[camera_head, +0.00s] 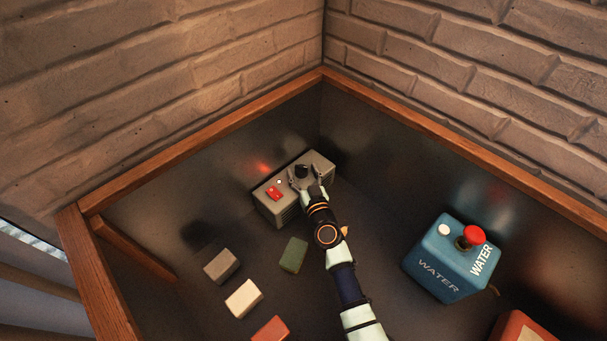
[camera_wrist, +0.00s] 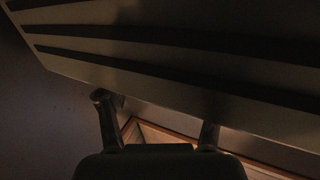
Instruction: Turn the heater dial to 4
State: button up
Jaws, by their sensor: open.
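The heater (camera_head: 270,205) is a grey box with vent slots, standing near the back corner of the dark tray. Its black dial (camera_head: 302,170) is on the top, beside a red switch (camera_head: 273,192) and a small white light. My gripper (camera_head: 304,174) is open at the heater's top, with one finger on each side of the dial. I cannot tell whether the fingers touch it, and the dial's number is not readable. In the wrist view, my two fingers (camera_wrist: 157,118) are apart below the dark, slotted side of the heater (camera_wrist: 170,65); the dial is not visible there.
A blue water box (camera_head: 432,262) with a red knob stands at the right. Grey (camera_head: 221,265), white (camera_head: 243,299), green (camera_head: 293,254) and orange-red (camera_head: 271,330) blocks lie in front of the heater. A wooden rim (camera_head: 205,142) borders the tray below brick walls.

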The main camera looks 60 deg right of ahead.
jog(key=v, duration=1.2)
